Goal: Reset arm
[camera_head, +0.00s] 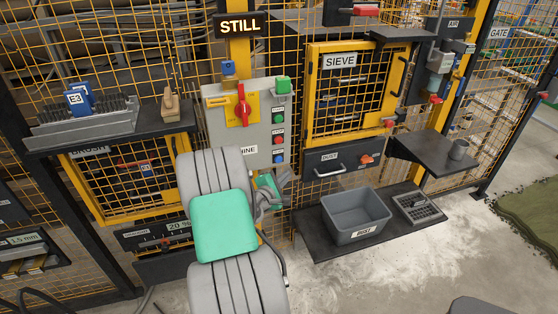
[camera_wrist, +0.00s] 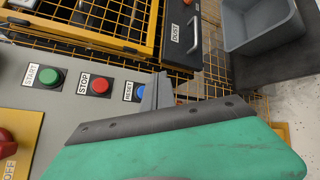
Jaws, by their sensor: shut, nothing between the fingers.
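The grey machine panel (camera_head: 217,140) stands upright in the middle of the head view, with a column of buttons on its right side. In the wrist view its face shows a green START button (camera_wrist: 49,76), a red STOP button (camera_wrist: 101,85) and a blue RESET button (camera_wrist: 138,89). The blue button also shows low on the panel in the head view (camera_head: 278,158). My gripper (camera_wrist: 158,90) is shut and empty, its tips just beside the RESET button and partly over its right edge. I cannot tell whether they touch it. In the head view my arm hides the panel's lower part.
A red switch (camera_head: 242,104) sits on a yellow plate on the panel. A lit STILL sign (camera_head: 240,25) hangs above. To the right are the SIEVE door (camera_head: 343,95), a DUST drawer (camera_head: 333,169) and a grey bin (camera_head: 357,230) on a low shelf. Yellow mesh fencing surrounds this.

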